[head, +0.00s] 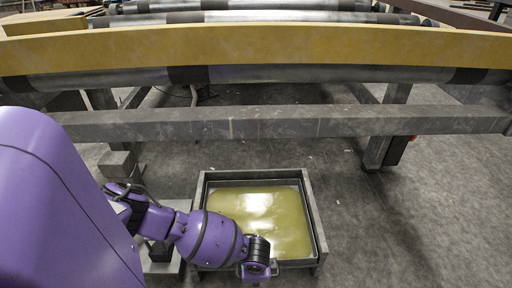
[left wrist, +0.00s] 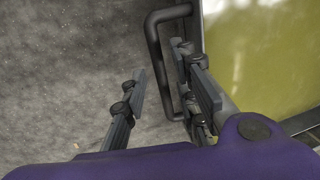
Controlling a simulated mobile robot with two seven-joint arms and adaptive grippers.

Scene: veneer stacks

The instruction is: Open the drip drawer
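The drip drawer (head: 298,263) is a shallow dark tray of yellow-green liquid, sitting inside a grey frame (head: 318,225) on the floor in the head view. The liquid (left wrist: 258,55) also fills the right of the left wrist view. A dark U-shaped handle (left wrist: 155,50) stands out from the drawer's front. My left gripper (head: 258,268) is at the drawer's near edge. In the left wrist view my left gripper (left wrist: 162,78) is open, and the handle's long bar shows between its spread fingers. I cannot tell whether a finger touches it. My right gripper is not in view.
A grey beam (head: 290,122) and a yellow board (head: 270,50) on rollers cross above and behind the drawer. A table leg (head: 385,130) stands at the back right. Grey blocks (head: 165,255) stand left of the frame. The floor (head: 420,220) to the right is clear.

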